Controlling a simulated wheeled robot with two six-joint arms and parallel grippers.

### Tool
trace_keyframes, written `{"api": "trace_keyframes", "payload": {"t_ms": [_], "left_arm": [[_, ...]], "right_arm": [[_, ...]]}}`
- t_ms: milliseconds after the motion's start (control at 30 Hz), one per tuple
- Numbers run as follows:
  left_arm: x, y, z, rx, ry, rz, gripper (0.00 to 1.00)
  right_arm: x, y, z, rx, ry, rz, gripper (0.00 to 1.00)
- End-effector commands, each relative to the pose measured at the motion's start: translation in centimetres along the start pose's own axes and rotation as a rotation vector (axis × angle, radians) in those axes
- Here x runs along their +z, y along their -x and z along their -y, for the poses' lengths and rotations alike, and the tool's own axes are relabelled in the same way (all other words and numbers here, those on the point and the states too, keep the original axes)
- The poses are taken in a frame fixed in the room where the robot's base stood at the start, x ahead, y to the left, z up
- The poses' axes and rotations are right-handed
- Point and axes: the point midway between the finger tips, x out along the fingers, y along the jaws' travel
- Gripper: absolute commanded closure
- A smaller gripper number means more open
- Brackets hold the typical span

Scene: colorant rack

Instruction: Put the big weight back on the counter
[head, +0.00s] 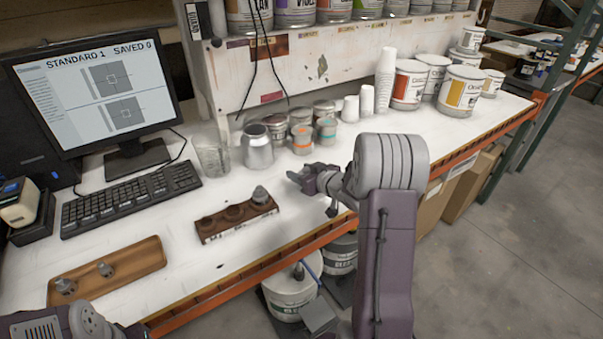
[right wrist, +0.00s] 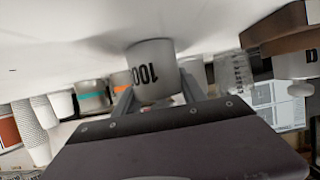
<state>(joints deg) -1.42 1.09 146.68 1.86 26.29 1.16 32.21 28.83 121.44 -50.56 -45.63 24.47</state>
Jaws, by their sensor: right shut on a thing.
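The big weight (right wrist: 150,65) is a pale grey cylinder with black digits reading 100, seen upside down in the right wrist view. My right gripper (right wrist: 157,92) is shut on it, one finger on each side. Its end is close to the white counter (head: 340,150); I cannot tell whether it touches. In the head view my right gripper (head: 303,179) is low over the counter, right of the dark weight block (head: 225,229), and the held weight is hidden or not distinguishable. My left gripper is out of the frames; only part of my left arm shows at bottom left.
A silver can (head: 257,147) and a clear beaker (head: 212,158) stand behind the block. A small weight (head: 260,195) sits at the block's right end. A wooden tray (head: 140,257) holds two small weights. The keyboard (head: 130,199) lies left. The counter's orange front edge (head: 245,286) is near.

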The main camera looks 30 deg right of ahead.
Motion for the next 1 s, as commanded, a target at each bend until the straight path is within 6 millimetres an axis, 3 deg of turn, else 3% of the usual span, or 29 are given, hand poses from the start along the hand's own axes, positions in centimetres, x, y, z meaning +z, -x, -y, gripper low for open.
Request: {"api": "trace_keyframes", "payload": {"t_ms": [167, 200, 233, 267, 633, 1000], "left_arm": [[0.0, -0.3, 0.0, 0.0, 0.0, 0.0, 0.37], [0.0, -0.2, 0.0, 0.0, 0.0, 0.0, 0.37], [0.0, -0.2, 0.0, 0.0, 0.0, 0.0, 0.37], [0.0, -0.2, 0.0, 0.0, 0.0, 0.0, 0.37], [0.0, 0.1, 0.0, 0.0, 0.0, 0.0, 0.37], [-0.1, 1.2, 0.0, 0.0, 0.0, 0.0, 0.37]], "right_arm": [[0.1, -0.1, 0.0, 0.0, 0.001, -0.006, 1.0], [0.3, -0.1, 0.0, 0.0, 0.0, 0.0, 0.41], [0.3, -0.1, 0.0, 0.0, 0.0, 0.0, 0.32], [0.3, -0.1, 0.0, 0.0, 0.0, 0.0, 0.3], [-0.2, 0.4, -0.1, 0.001, 0.0, 0.0, 0.3], [-0.3, 8.4, -0.2, 0.005, -0.002, -0.001, 0.3]]}}
